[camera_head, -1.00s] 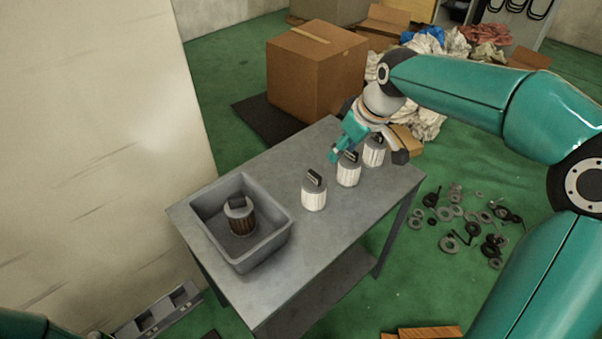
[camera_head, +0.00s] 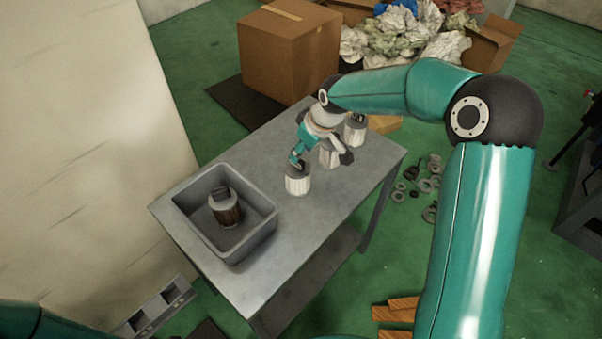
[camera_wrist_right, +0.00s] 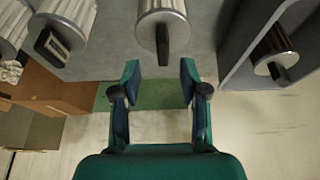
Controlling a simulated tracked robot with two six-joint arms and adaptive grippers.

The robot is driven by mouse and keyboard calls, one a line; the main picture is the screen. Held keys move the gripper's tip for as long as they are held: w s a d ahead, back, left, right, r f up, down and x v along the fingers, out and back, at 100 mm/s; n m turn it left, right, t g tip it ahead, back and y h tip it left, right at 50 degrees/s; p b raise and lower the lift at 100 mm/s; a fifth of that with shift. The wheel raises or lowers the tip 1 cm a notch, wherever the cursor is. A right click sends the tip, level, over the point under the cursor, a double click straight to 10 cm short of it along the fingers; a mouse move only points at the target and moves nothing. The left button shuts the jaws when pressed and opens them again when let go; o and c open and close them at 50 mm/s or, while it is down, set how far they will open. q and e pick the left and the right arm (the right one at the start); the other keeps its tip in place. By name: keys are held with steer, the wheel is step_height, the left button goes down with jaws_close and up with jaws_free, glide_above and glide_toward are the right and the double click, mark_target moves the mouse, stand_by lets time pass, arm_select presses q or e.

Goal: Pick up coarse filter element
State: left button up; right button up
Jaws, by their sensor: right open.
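Three white pleated filter elements with dark top handles stand in a row on the grey table. The nearest one (camera_head: 298,182) is left of the middle one (camera_head: 328,156) and the far one (camera_head: 355,131). A brown-pleated element (camera_head: 228,212) stands in a grey bin. I cannot tell by label which is the coarse one. My right gripper (camera_head: 298,155) is open and empty, close above the nearest white element. In the right wrist view, that element's handle (camera_wrist_right: 162,42) lies ahead of the gap between the open fingers (camera_wrist_right: 160,75). My left gripper is out of view.
The grey bin (camera_head: 188,205) takes up the left of the table (camera_head: 270,270); its front is clear. A large cardboard box (camera_head: 285,60) and crumpled sheets stand behind. Metal rings (camera_head: 425,185) lie on the green floor at right.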

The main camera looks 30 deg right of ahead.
mark_target(297, 174)
steer(key=p+x, duration=0.1)
steer(key=x, duration=0.3)
steer(key=shift+a, duration=0.15)
steer(key=shift+w+f+p, duration=0.25)
steer(key=shift+f+p, duration=0.05)
steer(key=shift+f, duration=0.2)
jaws_close()
